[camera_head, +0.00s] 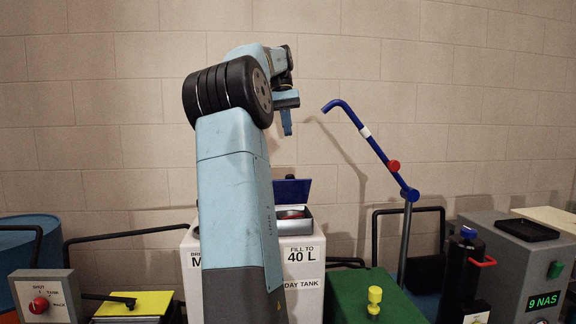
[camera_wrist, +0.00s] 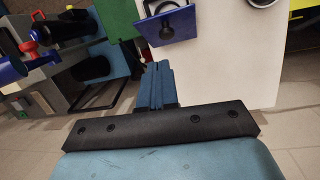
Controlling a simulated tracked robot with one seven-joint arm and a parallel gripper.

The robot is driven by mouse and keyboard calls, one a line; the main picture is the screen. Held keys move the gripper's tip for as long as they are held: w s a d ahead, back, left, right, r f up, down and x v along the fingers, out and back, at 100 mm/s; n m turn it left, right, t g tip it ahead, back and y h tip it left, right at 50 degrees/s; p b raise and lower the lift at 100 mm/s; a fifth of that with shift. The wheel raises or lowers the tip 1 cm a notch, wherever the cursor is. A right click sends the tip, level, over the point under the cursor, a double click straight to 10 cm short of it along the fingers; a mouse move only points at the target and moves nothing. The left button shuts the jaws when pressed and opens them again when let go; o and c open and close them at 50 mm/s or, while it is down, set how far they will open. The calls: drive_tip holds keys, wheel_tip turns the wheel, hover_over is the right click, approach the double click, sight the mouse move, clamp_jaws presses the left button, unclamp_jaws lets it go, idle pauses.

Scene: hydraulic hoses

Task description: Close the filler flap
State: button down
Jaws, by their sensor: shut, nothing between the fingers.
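The blue filler flap (camera_head: 291,190) stands open, upright, at the back of a metal filler box (camera_head: 296,226) on top of the white day tank (camera_head: 305,270). Something red shows inside the box. In the wrist view the flap (camera_wrist: 179,26) is a blue square with a dark round part in front of it, near the top edge. My gripper (camera_head: 287,131) is shut and empty, pointing down, above the flap and apart from it. Its blue fingers also show in the wrist view (camera_wrist: 157,66), below the flap in the picture. My arm hides part of the tank.
A blue bent pipe (camera_head: 368,138) with a red knob rises right of the tank. A green box (camera_head: 350,297) with a yellow knob (camera_head: 375,295) stands beside the tank. A grey cabinet (camera_head: 490,265) is at the right, a switch box (camera_head: 45,297) at the left. The wall is close behind.

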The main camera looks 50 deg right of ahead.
drive_tip(key=w+d+r+t, duration=0.1)
drive_tip(key=w+d, duration=0.1)
drive_tip(key=n, duration=0.1)
approach(289, 189)
wheel_tip(289, 189, down, 2)
drive_tip(key=w+d, duration=0.2)
drive_tip(key=shift+s+f+t, duration=0.3)
drive_tip(key=shift+s+f, duration=0.15)
drive_tip(key=shift+s, duration=0.1)
drive_tip(key=shift+a, duration=0.15)
